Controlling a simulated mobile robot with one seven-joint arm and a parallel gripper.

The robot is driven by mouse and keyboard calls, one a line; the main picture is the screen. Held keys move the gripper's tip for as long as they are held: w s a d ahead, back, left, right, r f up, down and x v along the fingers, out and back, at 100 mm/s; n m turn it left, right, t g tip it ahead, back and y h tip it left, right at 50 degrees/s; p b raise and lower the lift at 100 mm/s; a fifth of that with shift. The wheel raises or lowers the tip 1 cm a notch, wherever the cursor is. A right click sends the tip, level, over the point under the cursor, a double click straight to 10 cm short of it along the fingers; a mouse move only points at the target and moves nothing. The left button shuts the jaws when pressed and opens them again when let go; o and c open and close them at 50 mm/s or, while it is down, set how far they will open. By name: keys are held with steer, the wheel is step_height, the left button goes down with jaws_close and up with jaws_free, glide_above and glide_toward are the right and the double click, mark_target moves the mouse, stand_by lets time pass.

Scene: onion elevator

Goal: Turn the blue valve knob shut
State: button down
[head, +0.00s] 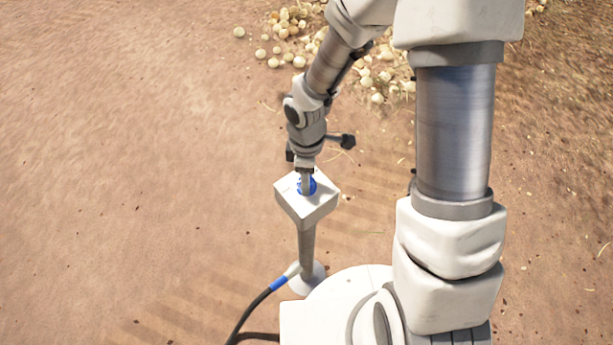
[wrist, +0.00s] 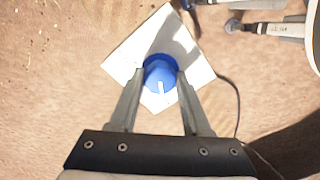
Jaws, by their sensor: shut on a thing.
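The blue valve knob (wrist: 160,76) is round with a white mark on its lower part in the wrist view. It sits on top of a white square box (head: 308,207) on a grey post. My gripper (wrist: 160,80) has a finger on either side of the knob and is shut on it. In the head view the knob (head: 313,186) shows only in part, because my gripper (head: 306,188) comes down over it from above.
A black hose with a blue band (head: 278,283) meets the foot of the post and runs to the lower left. Several onions (head: 290,25) lie in a heap on the ground at the top. Bare dirt ground (head: 130,160) is clear on the left.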

steer(key=shift+c, duration=1.8)
jaws_free()
step_height(320, 180, up, 18)
steer(key=p, duration=0.5)
steer(key=shift+f, duration=0.25)
